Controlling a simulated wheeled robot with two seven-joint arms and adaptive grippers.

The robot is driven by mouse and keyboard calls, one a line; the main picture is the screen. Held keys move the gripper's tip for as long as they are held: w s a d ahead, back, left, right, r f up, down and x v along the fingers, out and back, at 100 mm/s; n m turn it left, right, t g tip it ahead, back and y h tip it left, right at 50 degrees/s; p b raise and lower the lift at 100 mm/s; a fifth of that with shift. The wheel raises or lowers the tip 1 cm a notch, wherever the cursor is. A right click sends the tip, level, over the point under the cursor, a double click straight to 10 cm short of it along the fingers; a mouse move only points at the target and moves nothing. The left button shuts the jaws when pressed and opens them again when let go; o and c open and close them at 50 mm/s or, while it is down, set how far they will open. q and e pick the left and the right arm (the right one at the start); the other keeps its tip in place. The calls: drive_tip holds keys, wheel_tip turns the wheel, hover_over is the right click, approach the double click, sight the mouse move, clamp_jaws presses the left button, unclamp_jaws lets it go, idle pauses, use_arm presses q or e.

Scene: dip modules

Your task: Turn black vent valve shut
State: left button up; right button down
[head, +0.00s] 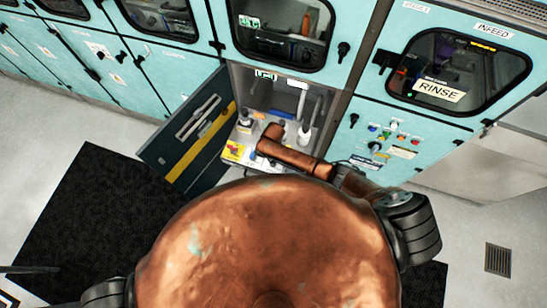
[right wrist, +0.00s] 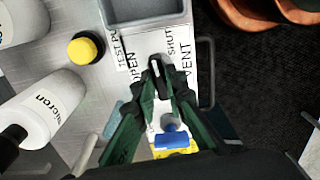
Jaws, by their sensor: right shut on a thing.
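The black vent valve (right wrist: 156,67) shows in the right wrist view as a small dark handle on a white label plate with the words OPEN, SHUT and VENT. My right gripper (right wrist: 158,82), with dark green fingers, is shut on this handle. The fingers hide most of the valve, so its exact angle is hard to read. In the head view my copper-coloured right arm reaches into the open cabinet (head: 240,80), and the arm hides the gripper and the valve. My left gripper is in neither view.
A yellow-topped black knob (right wrist: 87,48) and a white micron filter housing (right wrist: 42,110) stand left of the valve. A grey tray (right wrist: 145,10) lies beyond it. A blue-handled part (right wrist: 172,140) sits below the fingers. The cabinet door (head: 190,128) stands open at left.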

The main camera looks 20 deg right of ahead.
drive_tip(key=shift+m, duration=0.6)
drive_tip(key=c, duration=2)
unclamp_jaws()
drive_tip(key=shift+o, duration=0.2)
wheel_tip(320, 180, up, 12)
